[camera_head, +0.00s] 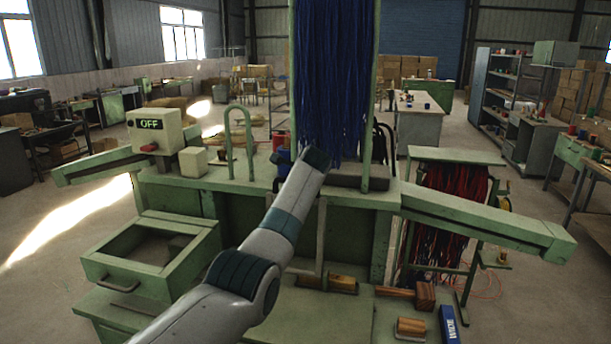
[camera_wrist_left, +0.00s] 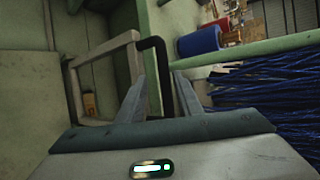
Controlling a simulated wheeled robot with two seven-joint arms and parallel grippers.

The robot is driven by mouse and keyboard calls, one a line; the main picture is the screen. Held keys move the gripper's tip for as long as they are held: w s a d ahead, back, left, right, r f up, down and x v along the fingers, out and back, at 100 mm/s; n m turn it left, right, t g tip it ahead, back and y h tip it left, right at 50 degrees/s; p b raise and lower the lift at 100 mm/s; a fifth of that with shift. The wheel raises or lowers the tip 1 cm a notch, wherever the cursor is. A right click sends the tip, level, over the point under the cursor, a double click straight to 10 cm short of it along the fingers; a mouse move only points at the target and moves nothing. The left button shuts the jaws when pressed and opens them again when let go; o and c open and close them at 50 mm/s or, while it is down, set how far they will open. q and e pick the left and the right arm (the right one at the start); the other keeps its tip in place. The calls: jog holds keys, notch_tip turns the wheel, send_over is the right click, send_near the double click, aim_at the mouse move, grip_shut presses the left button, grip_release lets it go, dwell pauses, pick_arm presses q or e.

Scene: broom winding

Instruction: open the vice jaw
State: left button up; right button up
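A green winding bench (camera_head: 300,195) stands in front of me, with a hanging bundle of blue bristles (camera_head: 333,75) above it. I cannot clearly make out the vice jaw. In the left wrist view, a black bent bar (camera_wrist_left: 153,44) stands beyond and between the two spread fingers of my left gripper (camera_wrist_left: 165,100). I cannot tell whether the fingers touch it. A pale frame (camera_wrist_left: 104,55) is just left of the bar. In the head view, my left arm reaches to the bench below the bristles, and its wrist hides the fingers. My right gripper is not in view.
A control box marked OFF (camera_head: 153,128) with a red lever stands at the left. An open green drawer (camera_head: 150,255) juts out below it. Wooden-backed brushes (camera_head: 412,328) and a blue box (camera_head: 449,322) lie at lower right. Red bristles (camera_head: 450,205) hang at right.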

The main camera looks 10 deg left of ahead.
pick_arm(q)
jog(key=b+v, duration=0.6)
jog(key=v, duration=0.9)
jog(key=shift+s+b, duration=0.3)
jog(key=shift+s, duration=0.05)
jog(key=shift+r, duration=0.15)
jog(key=shift+c, duration=0.4)
